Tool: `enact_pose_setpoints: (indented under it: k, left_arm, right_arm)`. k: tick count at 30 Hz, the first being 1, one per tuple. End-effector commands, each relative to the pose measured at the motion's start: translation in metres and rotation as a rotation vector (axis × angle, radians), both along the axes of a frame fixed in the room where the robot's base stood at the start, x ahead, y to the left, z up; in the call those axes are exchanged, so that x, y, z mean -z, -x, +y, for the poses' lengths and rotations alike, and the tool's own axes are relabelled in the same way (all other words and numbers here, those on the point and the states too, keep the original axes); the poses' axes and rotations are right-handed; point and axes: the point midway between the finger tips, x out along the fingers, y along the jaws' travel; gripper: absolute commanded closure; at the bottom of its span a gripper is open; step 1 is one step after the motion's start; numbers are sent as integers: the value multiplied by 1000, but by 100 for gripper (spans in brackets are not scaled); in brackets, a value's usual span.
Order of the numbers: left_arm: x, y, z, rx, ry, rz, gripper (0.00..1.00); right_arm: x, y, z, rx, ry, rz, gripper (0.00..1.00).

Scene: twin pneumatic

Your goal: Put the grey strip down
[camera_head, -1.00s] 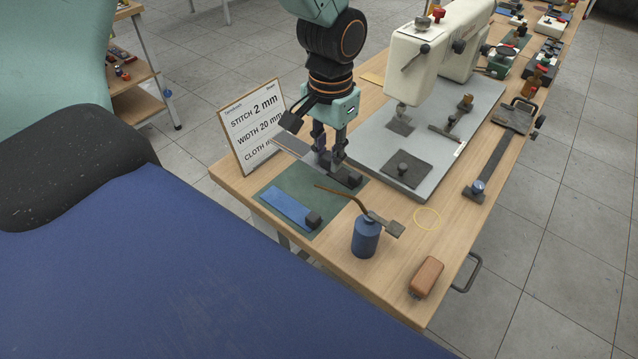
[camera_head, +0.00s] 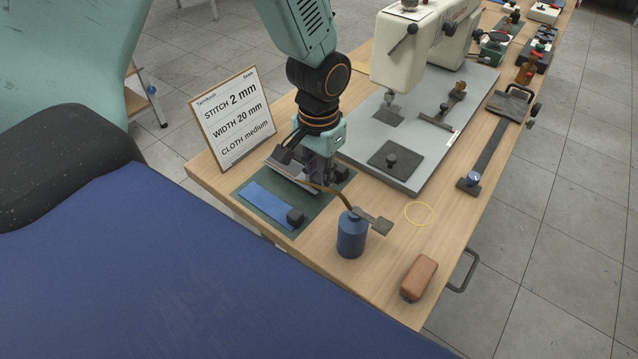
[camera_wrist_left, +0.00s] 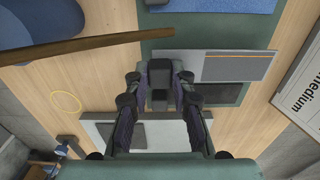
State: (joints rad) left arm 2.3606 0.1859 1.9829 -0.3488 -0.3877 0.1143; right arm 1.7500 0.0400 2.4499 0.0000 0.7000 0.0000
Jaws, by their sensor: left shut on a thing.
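The grey strip (camera_wrist_left: 225,66), a flat plate with an orange line along it, shows in the left wrist view, held across the dark green mat (camera_wrist_left: 155,23). In the head view it is a pale plate (camera_head: 284,171) just left of my fingers. My left gripper (camera_head: 318,176) is shut on the strip's dark end block (camera_wrist_left: 160,74). The strip overhangs the mat's edge on the right of the wrist view. Whether it touches the mat cannot be told. A blue strip (camera_head: 262,203) with a dark block lies on the mat's near part. My right gripper is out of view.
A blue oil can (camera_head: 351,235) with a long brown spout stands close to my left gripper. A sign (camera_head: 228,120) stands at the left edge. The sewing machine (camera_head: 412,50) is behind. A yellow ring (camera_head: 418,214) and a brown block (camera_head: 419,278) lie right.

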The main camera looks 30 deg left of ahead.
Motion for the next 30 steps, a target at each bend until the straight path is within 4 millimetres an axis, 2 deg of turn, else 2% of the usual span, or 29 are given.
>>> enact_pose_setpoints:
  k: [6, 16, 17, 18, 24, 30]
  left_arm:
    - [30, 0, 0, 1, -1, 3, 100]
    - [33, -2, 0, 0, 0, 2, 100]
    - [33, -2, 0, 0, 0, 2, 75]
    - [32, -2, 0, 0, 0, 2, 72]
    - [32, -2, 0, 0, 0, 2, 55]
    - [32, -2, 0, 0, 0, 2, 54]
  right_arm:
    - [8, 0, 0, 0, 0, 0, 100]
    - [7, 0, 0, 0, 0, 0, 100]
    - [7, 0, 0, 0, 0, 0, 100]
    - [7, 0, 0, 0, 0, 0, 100]
    - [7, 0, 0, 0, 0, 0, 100]
    - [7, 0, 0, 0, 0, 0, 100]
